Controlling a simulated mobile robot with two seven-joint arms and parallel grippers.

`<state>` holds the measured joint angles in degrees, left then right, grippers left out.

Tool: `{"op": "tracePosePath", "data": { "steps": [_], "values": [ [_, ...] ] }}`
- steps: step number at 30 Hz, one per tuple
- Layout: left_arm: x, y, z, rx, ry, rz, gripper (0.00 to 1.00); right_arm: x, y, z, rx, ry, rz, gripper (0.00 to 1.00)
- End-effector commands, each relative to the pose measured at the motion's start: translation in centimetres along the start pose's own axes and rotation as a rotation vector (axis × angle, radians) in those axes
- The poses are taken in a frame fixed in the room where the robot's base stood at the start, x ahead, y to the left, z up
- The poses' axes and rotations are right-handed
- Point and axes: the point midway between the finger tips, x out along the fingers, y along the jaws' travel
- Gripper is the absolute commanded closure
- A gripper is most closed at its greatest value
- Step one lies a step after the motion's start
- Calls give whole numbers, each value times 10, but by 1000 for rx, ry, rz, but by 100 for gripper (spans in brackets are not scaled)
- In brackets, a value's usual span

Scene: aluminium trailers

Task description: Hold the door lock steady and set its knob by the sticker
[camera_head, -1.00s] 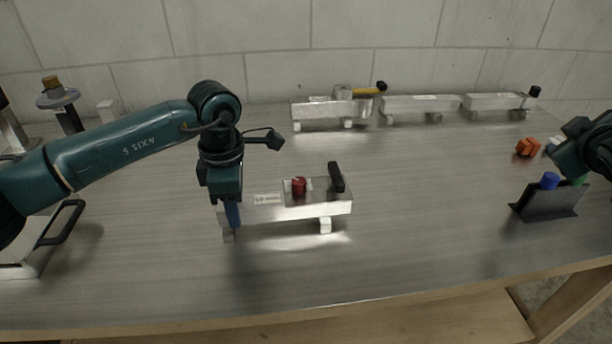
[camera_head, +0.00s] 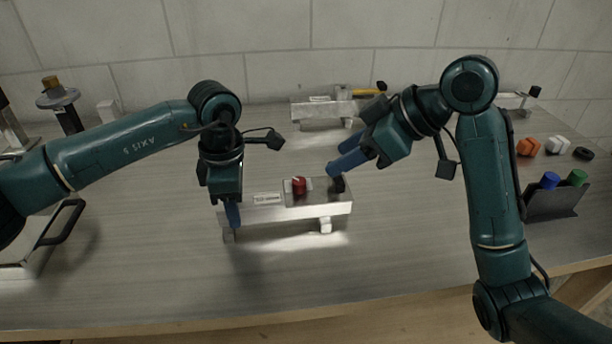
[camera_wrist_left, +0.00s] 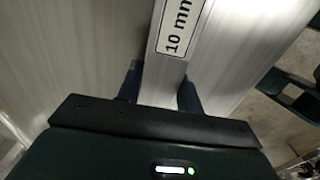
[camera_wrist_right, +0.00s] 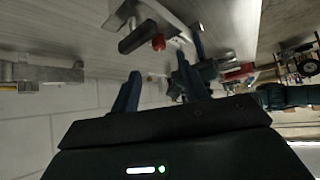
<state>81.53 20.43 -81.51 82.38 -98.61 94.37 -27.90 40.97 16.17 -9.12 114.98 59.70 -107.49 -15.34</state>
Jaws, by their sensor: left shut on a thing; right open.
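The door lock (camera_head: 285,213) is an aluminium bar on short feet at mid-table, with a red knob (camera_head: 299,186) and a black handle (camera_head: 338,187) on top. Its white sticker (camera_head: 267,198) reads "10 mm" in the left wrist view (camera_wrist_left: 176,28). My left gripper (camera_head: 232,226) is shut on the lock's left end, one finger on each side of the bar. My right gripper (camera_head: 337,160) is open by the black handle and partly hides it; I cannot tell whether they touch. The knob (camera_wrist_right: 158,42) and handle (camera_wrist_right: 137,38) show beyond its fingers in the right wrist view.
Similar aluminium units (camera_head: 320,112) stand along the back wall, partly behind my right arm. At right are orange (camera_head: 528,147), white (camera_head: 558,145) and black (camera_head: 584,154) pieces. A dark stand (camera_head: 553,203) carries blue and green cylinders. The front of the table is clear.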

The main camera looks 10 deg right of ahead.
Motion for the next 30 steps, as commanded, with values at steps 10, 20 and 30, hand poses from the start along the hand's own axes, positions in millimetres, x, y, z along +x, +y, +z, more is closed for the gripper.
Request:
{"op": "tracePosePath", "data": {
  "steps": [10,20,30],
  "values": [
    [0,0,0,-1,0,1,97,70,0,1,6,-1,-2,55],
    [0,0,0,-1,0,1,97,99,1,1,5,0,2,55],
    [0,0,0,-1,0,1,97,100,1,1,4,0,3,62]
  ]
}}
